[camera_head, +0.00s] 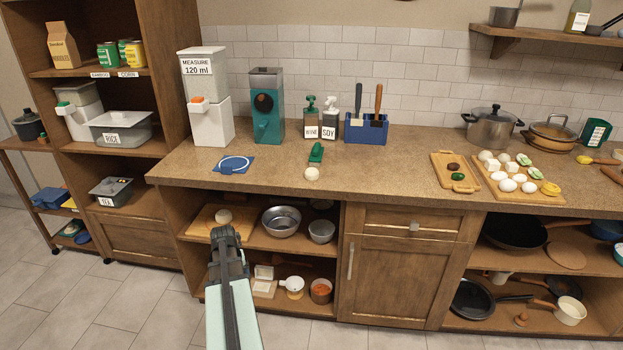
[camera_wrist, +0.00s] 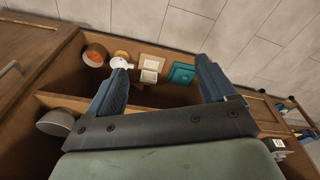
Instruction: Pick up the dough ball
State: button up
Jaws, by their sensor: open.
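Another pale ball (camera_head: 312,174) lies at the counter's front edge below a green tool; I cannot tell for sure which one is the dough ball. Neither ball shows in the wrist view.
Metal bowls (camera_head: 281,221) stand right of the board on the same shelf. The lower shelf holds small containers, including one with orange contents (camera_head: 321,290). The shelf edge and the overhanging counter (camera_head: 390,165) bound the opening. The floor (camera_head: 130,310) in front is clear.

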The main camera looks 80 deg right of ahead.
jog(key=s+d+r+m+h, duration=0.2)
jog(key=s+d+r, duration=0.4)
jog(key=d+r, duration=0.35)
jog(key=m+h, duration=0.2)
jog(key=m, duration=0.1)
send_near(313, 175)
jog(key=w+a, duration=0.3)
jog(key=a, duration=0.2)
jog(key=d+r+g, duration=0.1)
jog(key=d+r, duration=0.3)
jog(key=r, duration=0.3)
jog(key=d+f, duration=0.1)
jog(key=f, duration=0.3)
jog(key=s+d+f+m, duration=0.1)
jog(key=d+f, duration=0.1)
jog(key=f, duration=0.3)
jog(key=s+d+f+m, duration=0.1)
jog(key=f, duration=0.3)
jog(key=shift+s+d+f+g+y, duration=0.1)
jog(key=shift+d+f+g+y, duration=0.05)
jog(key=shift+d+g+y, duration=0.2)
jog(key=c, duration=1.1)
